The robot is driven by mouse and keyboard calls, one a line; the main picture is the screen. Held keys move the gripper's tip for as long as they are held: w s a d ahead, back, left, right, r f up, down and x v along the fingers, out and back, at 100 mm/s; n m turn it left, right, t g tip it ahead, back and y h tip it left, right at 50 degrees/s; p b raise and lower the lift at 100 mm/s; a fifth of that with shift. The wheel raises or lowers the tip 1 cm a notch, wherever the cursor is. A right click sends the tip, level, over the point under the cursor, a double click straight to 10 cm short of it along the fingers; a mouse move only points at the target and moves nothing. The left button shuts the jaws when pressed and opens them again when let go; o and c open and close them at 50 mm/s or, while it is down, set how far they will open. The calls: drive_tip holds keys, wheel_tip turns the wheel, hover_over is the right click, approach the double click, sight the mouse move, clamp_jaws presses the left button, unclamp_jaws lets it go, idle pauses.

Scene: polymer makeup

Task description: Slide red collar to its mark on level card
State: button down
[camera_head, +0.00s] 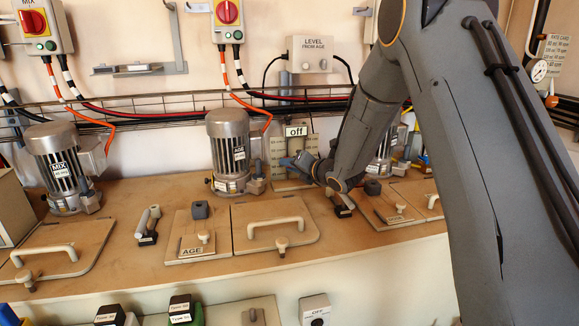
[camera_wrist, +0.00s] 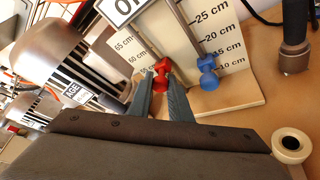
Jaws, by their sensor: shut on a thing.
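The red collar (camera_wrist: 161,72) sits on a thin upright rod in front of the left-hand scale of the level card (camera_wrist: 237,92) in the wrist view. My gripper (camera_wrist: 160,80) is shut on it, one grey finger on each side. The left scale's marks near the collar are small and partly hidden, so I cannot tell its exact reading. A blue collar (camera_wrist: 208,73) sits on a second rod by the right-hand scale, near the 15 cm label. In the head view my wrist (camera_head: 318,170) is at the card, and the red collar is hidden.
A white "off" sign (camera_head: 296,131) hangs above the rods. The AGE motor (camera_head: 228,150) stands close on the left of the card. A dark-tipped upright post (camera_wrist: 295,35) is on the right in the wrist view. Hatches with handles (camera_head: 275,228) lie on the bench in front.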

sight(280, 171)
drive_tip(key=shift+f+b, duration=1.35)
drive_tip(key=shift+f, duration=0.15)
drive_tip(key=shift+r, duration=0.1)
drive_tip(key=c, duration=1.6)
unclamp_jaws()
drive_tip(key=shift+b+v, duration=0.4)
drive_tip(key=shift+v, duration=3.55)
